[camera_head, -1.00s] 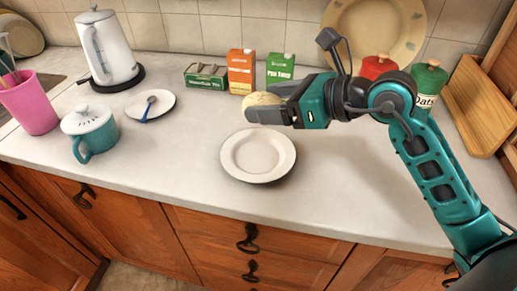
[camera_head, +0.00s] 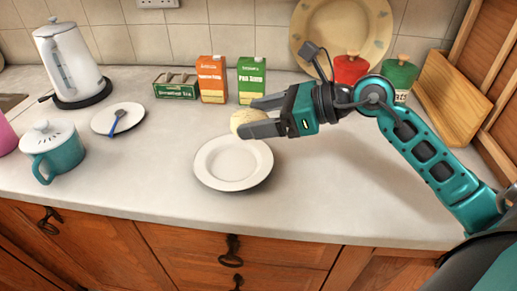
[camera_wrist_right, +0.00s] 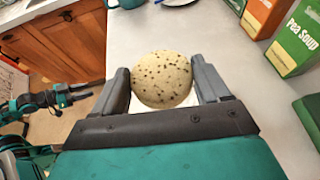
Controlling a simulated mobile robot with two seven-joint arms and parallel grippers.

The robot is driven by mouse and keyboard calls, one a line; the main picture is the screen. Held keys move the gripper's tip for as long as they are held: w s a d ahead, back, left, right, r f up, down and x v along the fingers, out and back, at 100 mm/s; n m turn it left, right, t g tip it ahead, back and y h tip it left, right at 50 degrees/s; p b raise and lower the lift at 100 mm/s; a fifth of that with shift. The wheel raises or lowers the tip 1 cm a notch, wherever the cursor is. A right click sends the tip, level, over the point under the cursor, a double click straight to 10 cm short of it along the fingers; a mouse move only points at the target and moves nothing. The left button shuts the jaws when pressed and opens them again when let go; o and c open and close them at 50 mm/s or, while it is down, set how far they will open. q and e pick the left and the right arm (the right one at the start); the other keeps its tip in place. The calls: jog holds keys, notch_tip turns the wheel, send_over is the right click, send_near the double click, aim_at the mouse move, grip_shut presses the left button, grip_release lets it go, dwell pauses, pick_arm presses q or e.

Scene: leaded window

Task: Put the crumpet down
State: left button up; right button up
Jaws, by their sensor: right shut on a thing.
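The crumpet (camera_head: 243,119) is a pale round piece held between the fingers of my right gripper (camera_head: 258,117). In the right wrist view the crumpet (camera_wrist_right: 162,79) shows its speckled, holed face, with a finger pressed on each side. In the head view the gripper and crumpet show over the back edge of an empty white plate (camera_head: 232,178). A sliver of white shows under the crumpet in the wrist view. The gap between crumpet and plate is hard to judge. My left gripper is not in the head view.
A green tea box (camera_head: 176,86), an orange carton (camera_head: 212,79) and a green pea soup carton (camera_head: 252,79) stand behind. A teal lidded mug (camera_head: 55,152), a small plate with a spoon (camera_head: 117,118) and a kettle (camera_head: 72,62) are left. The counter right of the white plate is clear.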

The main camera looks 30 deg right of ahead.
notch_tip(320, 180, down, 8)
jog(key=shift+r+b, duration=0.25)
jog(key=shift+b, duration=0.1)
jog(key=shift+f, duration=0.1)
jog(key=shift+f+b, duration=0.4)
jog(key=shift+b, duration=0.1)
jog(key=o, duration=1)
jog(key=shift+o, duration=0.2)
jog(key=shift+r+p, duration=0.55)
jog(key=b+v, duration=0.1)
jog(key=v, duration=1.1)
